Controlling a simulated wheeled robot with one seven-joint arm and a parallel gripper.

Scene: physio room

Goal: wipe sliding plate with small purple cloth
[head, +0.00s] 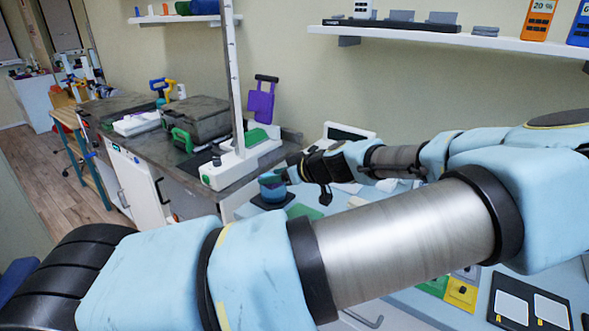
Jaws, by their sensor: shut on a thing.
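My gripper (296,172) is black and small in the middle of the head view, at the end of my arm, which folds back to the left. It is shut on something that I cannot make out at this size. Its tips are close to a round blue-teal object (272,186) on a dark base; I cannot tell whether they touch. I cannot pick out the small purple cloth. A purple flat item (261,104) with a black handle stands farther back. I cannot tell for sure which surface is the sliding plate.
A white upright post (232,80) on a white base stands left of my gripper. A grey case (196,117) sits on the dark counter (92,110). A wall shelf (430,37) holds boxes. Yellow and black items (460,293) lie at lower right. My arm hides much of the worktop.

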